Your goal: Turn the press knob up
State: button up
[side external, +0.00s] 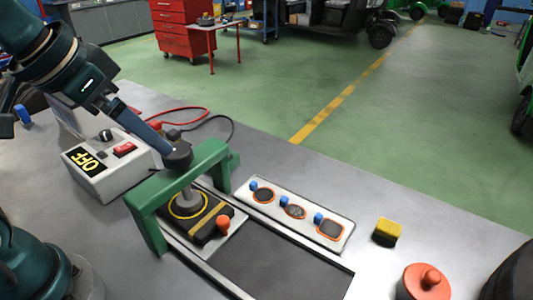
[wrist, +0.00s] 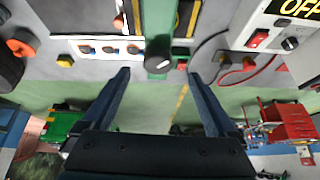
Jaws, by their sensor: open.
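The press (side external: 150,215) is a green arch on the grey bench in the side view; its green crossbar also shows at the top of the wrist view (wrist: 180,52). The dark round press knob (side external: 178,155) sits on top of the crossbar. It also shows in the wrist view (wrist: 158,63). My gripper (side external: 164,147) reaches down from the upper left, its tips close to the knob. In the wrist view my gripper (wrist: 158,74) is open, its fingers wide apart, with the knob centred between them, near the tips. I cannot tell whether either finger touches it.
A control box (side external: 110,165) reading OFF stands left of the press. Under the arch are a black block with a yellow ring (side external: 190,205) and an orange ball handle (side external: 223,222). A white panel (side external: 295,212), yellow block (side external: 387,232) and orange knobbed piece (side external: 424,284) lie rightward.

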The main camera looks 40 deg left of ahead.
aim_at(176, 149)
jog(key=shift+m, duration=0.5)
jog(key=s+f, duration=0.2)
jog(key=s, duration=0.2)
jog(key=shift+s+d+f, duration=0.15)
jog(key=shift+s+f, duration=0.05)
jog(key=shift+f, duration=0.2)
jog(key=shift+s+r+m+g, duration=0.15)
jog(key=shift+m+g, duration=0.25)
jog(key=shift+m, duration=0.5)
jog(key=m, duration=0.1)
jog(key=w+r+m, duration=0.1)
jog(key=m, duration=0.1)
jog(key=r+m+g, duration=0.1)
jog(key=shift+w, duration=0.3)
jog(key=w+m+g, duration=0.1)
jog(key=w+m, duration=0.1)
jog(key=m, duration=0.1)
jog(key=w+m+g, duration=0.1)
jog(key=w+m, duration=0.1)
jog(key=m, duration=0.1)
jog(key=w+r+m+g, duration=0.1)
jog(key=w+m, duration=0.1)
jog(key=m, duration=0.1)
jog(key=shift+w+g, duration=0.3)
jog(key=shift+w, duration=0.1)
jog(key=shift+w+m, duration=0.3)
jog(key=shift+m, duration=0.2)
jog(key=shift+w+f, duration=0.2)
jog(key=shift+f, duration=2.55)
